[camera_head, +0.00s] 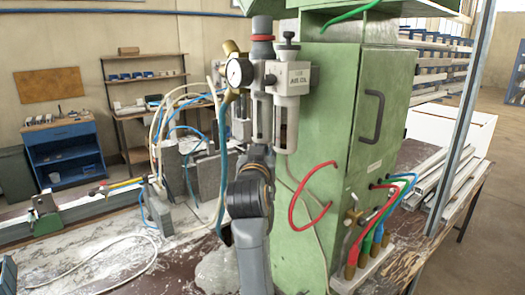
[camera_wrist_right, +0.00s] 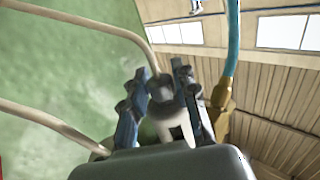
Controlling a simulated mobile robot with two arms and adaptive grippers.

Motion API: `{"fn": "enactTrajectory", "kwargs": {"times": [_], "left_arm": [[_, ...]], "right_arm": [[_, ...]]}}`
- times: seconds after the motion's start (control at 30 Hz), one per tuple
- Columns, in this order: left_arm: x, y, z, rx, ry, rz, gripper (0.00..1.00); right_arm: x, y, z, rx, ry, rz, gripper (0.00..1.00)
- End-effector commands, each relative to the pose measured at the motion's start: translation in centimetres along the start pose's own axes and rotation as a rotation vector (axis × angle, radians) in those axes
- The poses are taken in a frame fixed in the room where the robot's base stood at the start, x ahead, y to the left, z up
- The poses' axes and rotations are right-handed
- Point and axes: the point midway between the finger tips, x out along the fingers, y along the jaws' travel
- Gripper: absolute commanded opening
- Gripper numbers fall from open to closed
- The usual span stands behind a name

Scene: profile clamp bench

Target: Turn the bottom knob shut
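The air filter unit on the green cabinet has a round gauge (camera_head: 239,72), a black top knob (camera_head: 288,40) and clear bowls (camera_head: 286,122). My right gripper (camera_head: 257,152) is at the lower end of the left bowl, pointing up, partly hidden by its own wrist. In the right wrist view its two fingers (camera_wrist_right: 160,98) stand apart on both sides of a dark round knob-like part (camera_wrist_right: 160,86), with a pale piece below it. I cannot tell whether the fingers press on it. My left gripper is not in view.
The green cabinet (camera_head: 335,130) stands close to the right of my right arm. A blue hose with a brass fitting (camera_wrist_right: 222,92) runs right beside the fingers. Red hoses (camera_head: 296,205) loop from the cabinet. A cluttered bench with grey blocks (camera_head: 210,175) lies to the left.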

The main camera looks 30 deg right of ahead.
Motion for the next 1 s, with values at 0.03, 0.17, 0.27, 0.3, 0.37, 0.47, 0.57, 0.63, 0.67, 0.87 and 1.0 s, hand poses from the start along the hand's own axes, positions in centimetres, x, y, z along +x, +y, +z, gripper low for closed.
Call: {"fn": "enactTrajectory", "kwargs": {"times": [0.03, 0.17, 0.27, 0.3, 0.37, 0.47, 0.57, 0.63, 0.67, 0.87, 1.0], "left_arm": [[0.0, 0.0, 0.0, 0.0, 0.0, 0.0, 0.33], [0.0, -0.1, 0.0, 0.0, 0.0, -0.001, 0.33], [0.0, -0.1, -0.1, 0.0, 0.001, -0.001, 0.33], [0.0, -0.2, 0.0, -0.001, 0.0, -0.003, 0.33], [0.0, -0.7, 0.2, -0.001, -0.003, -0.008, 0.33], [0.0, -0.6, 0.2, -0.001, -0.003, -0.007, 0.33], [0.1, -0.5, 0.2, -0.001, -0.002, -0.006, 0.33], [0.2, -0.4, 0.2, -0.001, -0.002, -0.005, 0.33], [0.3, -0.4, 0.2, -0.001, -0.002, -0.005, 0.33], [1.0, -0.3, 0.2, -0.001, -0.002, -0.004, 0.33], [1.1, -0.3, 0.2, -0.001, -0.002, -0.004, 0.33]], "right_arm": [[0.0, 0.0, 0.0, 0.0, 0.0, 0.001, 0.43], [0.0, 0.0, 0.0, 0.0, 0.0, 0.001, 0.48], [0.0, 0.0, 0.0, 0.0, 0.0, 0.001, 0.48], [0.0, 0.0, 0.0, 0.0, 0.0, 0.001, 0.48], [0.0, 0.0, 0.0, 0.0, 0.0, 0.001, 0.48], [0.0, 0.0, 0.0, 0.001, 0.0, 0.001, 0.48], [0.0, 0.0, 0.0, 0.0, 0.0, 0.004, 0.48], [0.0, -0.1, 0.1, 0.0, -0.001, 0.015, 0.48], [0.0, -0.1, 0.1, 0.0, -0.002, 0.024, 0.48], [0.1, -0.2, 0.2, -0.002, -0.005, 0.117, 0.48], [0.1, -0.1, 0.1, -0.003, -0.005, 0.197, 0.48]]}}
